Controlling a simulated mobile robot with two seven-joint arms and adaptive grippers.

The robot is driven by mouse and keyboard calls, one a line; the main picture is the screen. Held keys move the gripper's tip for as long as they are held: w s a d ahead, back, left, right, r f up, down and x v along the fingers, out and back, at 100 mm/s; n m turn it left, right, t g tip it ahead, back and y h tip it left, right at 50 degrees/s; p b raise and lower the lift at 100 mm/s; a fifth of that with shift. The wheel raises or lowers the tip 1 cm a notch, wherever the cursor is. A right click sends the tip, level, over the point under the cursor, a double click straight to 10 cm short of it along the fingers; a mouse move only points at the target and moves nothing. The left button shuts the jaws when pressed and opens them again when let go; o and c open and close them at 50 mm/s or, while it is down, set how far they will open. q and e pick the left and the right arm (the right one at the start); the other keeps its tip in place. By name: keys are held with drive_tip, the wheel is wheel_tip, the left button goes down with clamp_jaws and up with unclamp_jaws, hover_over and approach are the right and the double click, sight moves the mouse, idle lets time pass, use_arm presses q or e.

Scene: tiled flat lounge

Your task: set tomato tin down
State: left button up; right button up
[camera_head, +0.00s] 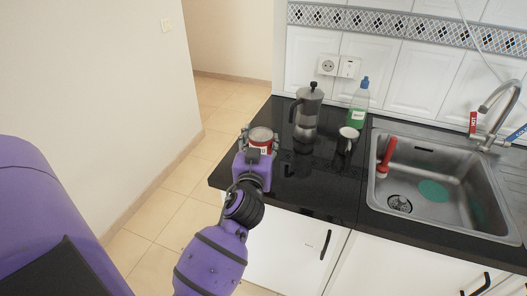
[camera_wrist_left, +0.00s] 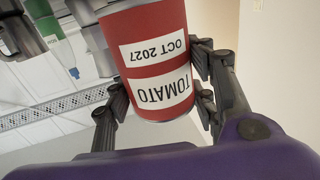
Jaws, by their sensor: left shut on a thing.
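The tomato tin (camera_head: 262,137) is red with a grey metal top and is at the left end of the black counter in the head view. My left gripper (camera_head: 259,146) is shut on it, with its fingers on both sides. In the left wrist view the tin (camera_wrist_left: 150,70) shows white labels reading TOMATO and OCT 2027, upside down in the picture, between the gripper's fingers (camera_wrist_left: 160,90). I cannot tell whether the tin's base touches the counter, as the gripper hides it. My right gripper is in neither view.
On the black counter (camera_head: 325,195) stand a moka pot (camera_head: 308,112), a mug (camera_head: 347,140) and a green bottle with a blue cap (camera_head: 358,103), right of the tin. A metal sink (camera_head: 440,160) holding a red-handled tool (camera_head: 387,157) lies further right. The counter's front middle is clear.

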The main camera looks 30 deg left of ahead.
sight(262, 151)
use_arm(q)
drive_tip(key=shift+w+a+f, duration=0.2)
drive_tip(key=shift+w+f, duration=0.35)
drive_tip(key=f, duration=0.3)
drive_tip(key=shift+w+a, duration=0.1)
drive_tip(key=shift+w, duration=0.15)
drive_tip(key=shift+f+b, duration=0.3)
drive_tip(key=shift+f, duration=0.05)
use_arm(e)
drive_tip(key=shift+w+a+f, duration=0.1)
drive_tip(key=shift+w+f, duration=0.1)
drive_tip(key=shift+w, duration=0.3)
use_arm(q)
drive_tip(key=shift+f, duration=0.1)
drive_tip(key=o, duration=1.1)
drive_tip(key=shift+f, duration=0.2)
drive_tip(key=o, duration=0.4)
drive_tip(key=shift+r, duration=0.1)
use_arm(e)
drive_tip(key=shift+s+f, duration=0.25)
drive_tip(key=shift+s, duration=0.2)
use_arm(q)
drive_tip(key=shift+o, duration=0.2)
